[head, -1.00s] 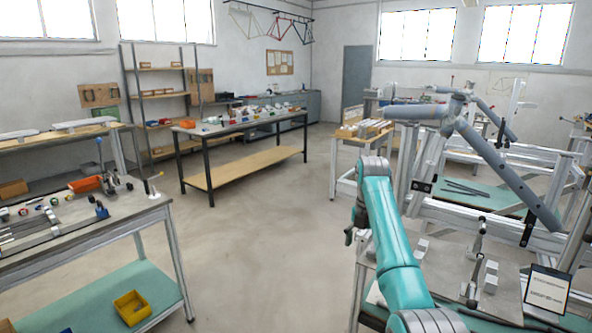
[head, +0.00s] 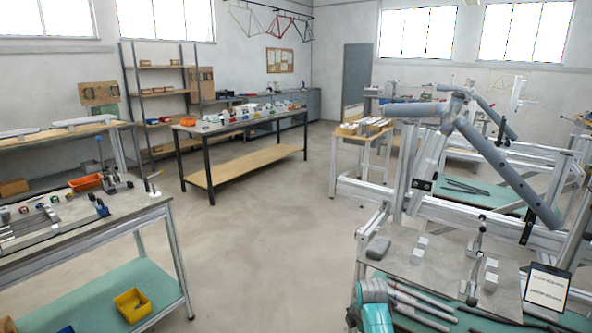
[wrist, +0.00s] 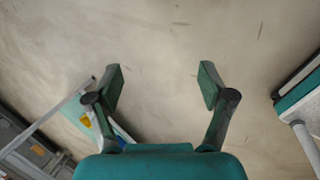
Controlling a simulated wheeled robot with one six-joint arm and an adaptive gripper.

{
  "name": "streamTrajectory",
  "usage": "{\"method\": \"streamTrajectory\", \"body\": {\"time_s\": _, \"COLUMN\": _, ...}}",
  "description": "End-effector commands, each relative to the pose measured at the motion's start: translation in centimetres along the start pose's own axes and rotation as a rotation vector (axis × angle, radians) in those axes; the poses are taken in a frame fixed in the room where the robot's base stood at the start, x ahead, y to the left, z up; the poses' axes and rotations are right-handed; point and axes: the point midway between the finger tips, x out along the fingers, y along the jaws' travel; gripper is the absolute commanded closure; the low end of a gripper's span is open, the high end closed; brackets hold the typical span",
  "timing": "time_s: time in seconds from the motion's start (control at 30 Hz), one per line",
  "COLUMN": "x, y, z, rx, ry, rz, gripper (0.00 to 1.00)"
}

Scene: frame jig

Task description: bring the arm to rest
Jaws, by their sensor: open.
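My gripper (wrist: 160,88) is open and empty in the wrist view, its two fingers spread wide over bare concrete floor. In the head view only a teal piece of my arm (head: 374,305) shows at the bottom edge, beside the frame jig bench. The gripper itself is out of the head view.
A jig bench (head: 400,255) with a grey tube frame (head: 500,165) stands at the right. A workbench (head: 120,212) with small parts is at the left, a yellow bin (head: 132,305) on its lower shelf. A long table (head: 245,124) stands further back. The floor (head: 265,250) between is clear.

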Motion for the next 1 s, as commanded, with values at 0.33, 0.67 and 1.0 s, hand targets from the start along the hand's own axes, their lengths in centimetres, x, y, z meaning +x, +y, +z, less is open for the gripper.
{"method": "streamTrajectory", "body": {"time_s": 0.33, "x": 7.3, "y": -10.6, "z": -4.0, "rx": 0.287, "ry": -0.030, "rz": 0.141, "gripper": 0.19}}
{"method": "streamTrajectory", "body": {"time_s": 0.67, "x": 9.4, "y": -20.9, "z": -7.8, "rx": 0.560, "ry": -0.020, "rz": 0.290, "gripper": 0.19}}
{"method": "streamTrajectory", "body": {"time_s": 1.0, "x": 7.2, "y": -31.2, "z": -11.6, "rx": 0.834, "ry": 0.032, "rz": 0.446, "gripper": 0.19}}
